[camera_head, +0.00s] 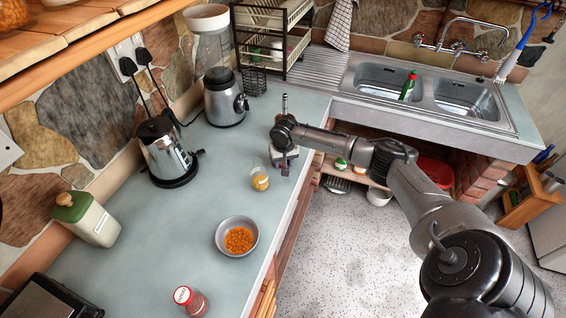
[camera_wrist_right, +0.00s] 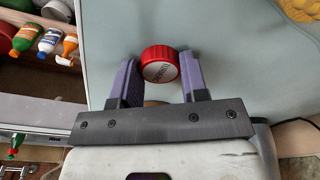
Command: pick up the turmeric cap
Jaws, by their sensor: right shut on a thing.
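My right gripper (camera_head: 284,158) is over the grey-blue counter near its front edge in the head view. In the right wrist view, its two purple-grey fingers (camera_wrist_right: 160,82) are shut on a red ridged cap (camera_wrist_right: 159,56) with a pale, lettered top. The lettering is too small to read. The cap cannot be made out in the head view. A small glass jar with yellow contents (camera_head: 260,181) stands on the counter just left of the gripper, and no lid shows on it. My left gripper is in neither view.
A bowl of orange pieces (camera_head: 221,236) and a red-lidded jar (camera_head: 190,299) stand nearer on the counter. A kettle (camera_head: 168,152), a blender base (camera_head: 224,98) and a green-lidded canister (camera_head: 88,218) line the wall side. The sink (camera_head: 460,97) is at the back right.

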